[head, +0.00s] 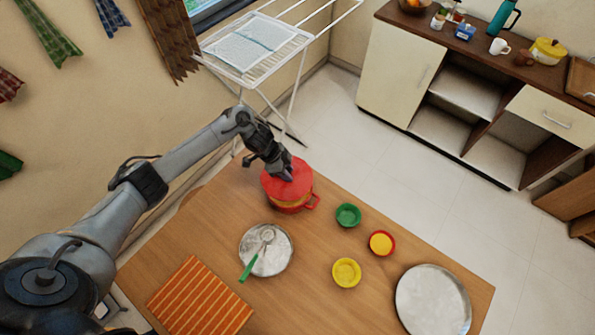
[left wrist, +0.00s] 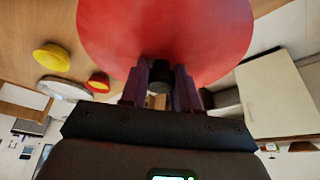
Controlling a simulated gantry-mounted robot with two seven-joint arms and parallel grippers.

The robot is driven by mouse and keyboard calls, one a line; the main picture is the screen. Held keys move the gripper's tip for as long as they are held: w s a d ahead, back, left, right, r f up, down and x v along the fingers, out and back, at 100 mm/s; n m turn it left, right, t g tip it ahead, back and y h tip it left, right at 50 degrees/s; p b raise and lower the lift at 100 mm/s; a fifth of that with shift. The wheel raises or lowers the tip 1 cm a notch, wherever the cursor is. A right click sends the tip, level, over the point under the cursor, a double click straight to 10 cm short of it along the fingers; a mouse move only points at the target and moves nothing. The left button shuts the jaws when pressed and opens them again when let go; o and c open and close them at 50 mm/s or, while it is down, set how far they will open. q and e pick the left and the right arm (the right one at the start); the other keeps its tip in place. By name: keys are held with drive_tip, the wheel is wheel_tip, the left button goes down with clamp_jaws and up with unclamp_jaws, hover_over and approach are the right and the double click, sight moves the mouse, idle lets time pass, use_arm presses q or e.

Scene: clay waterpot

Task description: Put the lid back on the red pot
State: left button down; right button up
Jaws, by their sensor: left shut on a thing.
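The red pot (head: 292,209) stands near the far edge of the wooden table, a handle showing at its right. The red lid (head: 302,178) is over the pot's mouth and covers most of it; an orange band shows below its edge. I cannot tell whether the lid rests on the rim or is just above it. My left gripper (head: 284,174) is above the lid. In the left wrist view the gripper (left wrist: 160,85) is shut on the lid's dark knob (left wrist: 158,86), with the red lid (left wrist: 165,35) filling the upper middle. My right gripper is not in view.
Green (head: 348,215), red-rimmed (head: 382,243) and yellow (head: 346,272) bowls stand right of the pot. A metal plate (head: 250,262) with a green-handled ladle, a striped mat (head: 200,299) and a large metal tray (head: 432,303) are nearer. A drying rack (head: 262,75) stands beyond.

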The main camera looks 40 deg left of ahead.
use_arm(q)
drive_tip(key=shift+w+d+f+b, duration=0.15)
drive_tip(key=shift+f+b, duration=0.55)
wheel_tip(320, 180, down, 2)
drive_tip(key=b, duration=0.3)
drive_tip(key=shift+f, duration=0.25)
drive_tip(key=shift+f+b, duration=0.6)
drive_tip(key=shift+f, duration=0.55)
drive_tip(key=shift+r, duration=0.1)
drive_tip(key=shift+p, duration=0.3)
drive_tip(key=shift+p, duration=0.3)
drive_tip(key=shift+f, duration=0.2)
idle(0.6)
drive_tip(key=shift+p, duration=0.35)
idle(0.4)
